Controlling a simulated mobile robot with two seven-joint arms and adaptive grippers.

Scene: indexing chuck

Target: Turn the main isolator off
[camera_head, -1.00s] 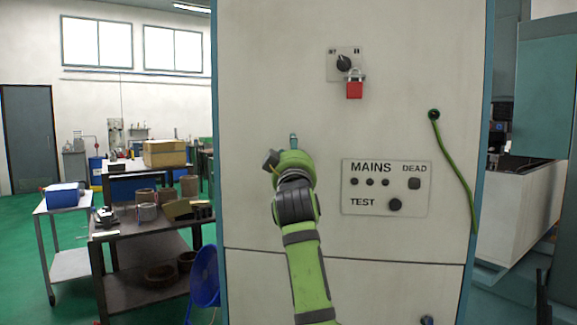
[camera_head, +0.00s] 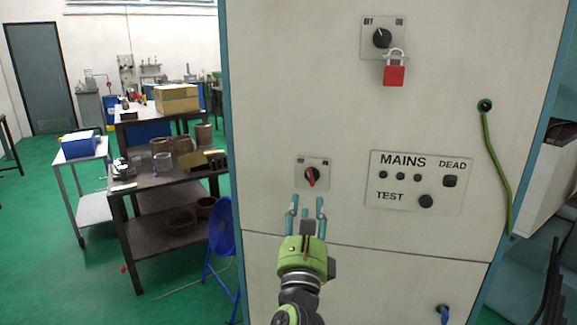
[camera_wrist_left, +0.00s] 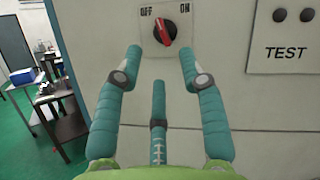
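A rotary switch with a red handle (camera_head: 311,176) sits on a small grey plate on the cabinet front. In the left wrist view its red handle (camera_wrist_left: 165,32) shows under OFF and ON labels; I cannot tell surely which label it points at. Higher up is a black rotary switch (camera_head: 382,38), also marked OFF and ON, with a red padlock (camera_head: 394,75) hanging at its plate. My left gripper (camera_head: 307,206) is just below the red-handled switch, teal fingers spread and empty, apart from the handle. The fingers (camera_wrist_left: 160,62) point up at it. My right gripper is not in view.
A MAINS/TEST panel (camera_head: 420,182) with buttons lies right of the red-handled switch. A green cable (camera_head: 492,150) hangs farther right. The cabinet front around the switch is flat.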

